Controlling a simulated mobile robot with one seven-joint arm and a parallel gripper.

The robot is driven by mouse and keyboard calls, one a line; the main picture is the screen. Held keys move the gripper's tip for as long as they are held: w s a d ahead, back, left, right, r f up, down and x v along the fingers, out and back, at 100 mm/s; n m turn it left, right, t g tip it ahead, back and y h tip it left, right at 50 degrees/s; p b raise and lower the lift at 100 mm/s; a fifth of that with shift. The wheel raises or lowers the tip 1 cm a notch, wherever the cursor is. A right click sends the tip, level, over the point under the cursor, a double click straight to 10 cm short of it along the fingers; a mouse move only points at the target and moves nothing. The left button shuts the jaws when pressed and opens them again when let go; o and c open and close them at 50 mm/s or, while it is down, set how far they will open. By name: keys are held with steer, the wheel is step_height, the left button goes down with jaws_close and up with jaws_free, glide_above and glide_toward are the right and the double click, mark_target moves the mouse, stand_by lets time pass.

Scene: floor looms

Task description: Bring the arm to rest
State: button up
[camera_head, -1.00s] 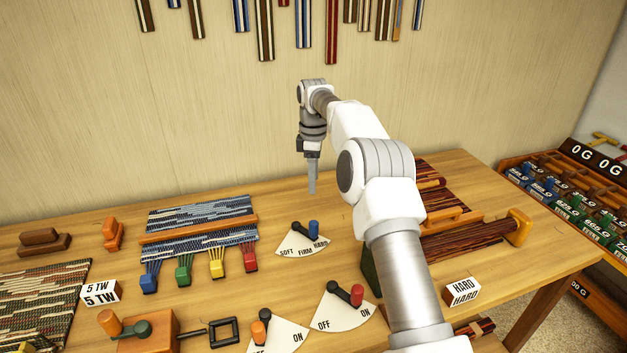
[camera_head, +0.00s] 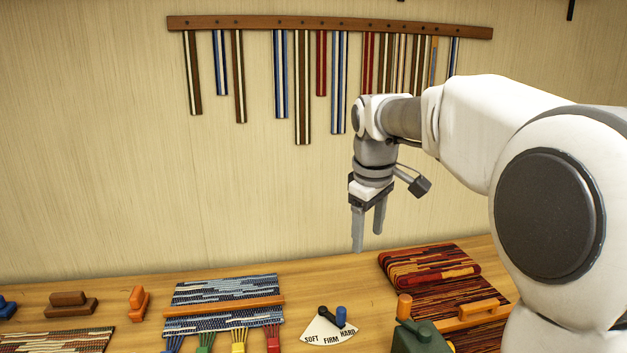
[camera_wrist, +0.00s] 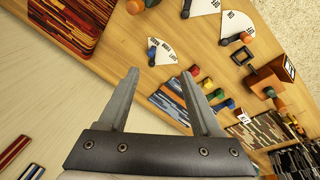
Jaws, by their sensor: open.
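My gripper (camera_head: 369,228) hangs from my raised arm in the head view, fingers pointing down, above the back of the wooden table (camera_head: 300,282). Its two fingers are apart with nothing between them. In the wrist view the gripper (camera_wrist: 165,88) also shows open and empty, with the table top (camera_wrist: 130,55) beyond the fingertips. My arm reaches in from the right of the head view and hides part of the table's right side.
A rack (camera_head: 330,27) of hanging striped strips is on the wall behind my gripper. On the table are a blue woven piece (camera_head: 222,290), a SOFT-FIRM-HARD dial (camera_head: 325,328), a red woven roll (camera_head: 425,265) and a green block (camera_head: 425,338). Air around the fingers looks clear.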

steer(key=s+d+r+m+t, duration=0.2)
steer(key=s+m, duration=0.2)
steer(key=s, duration=1)
steer(key=s+d+f+m+t+p, duration=0.1)
steer(key=s+f+m, duration=0.4)
steer(key=s, duration=0.7)
steer(key=shift+s+d+f, duration=0.35)
steer(key=shift+s+d, duration=0.05)
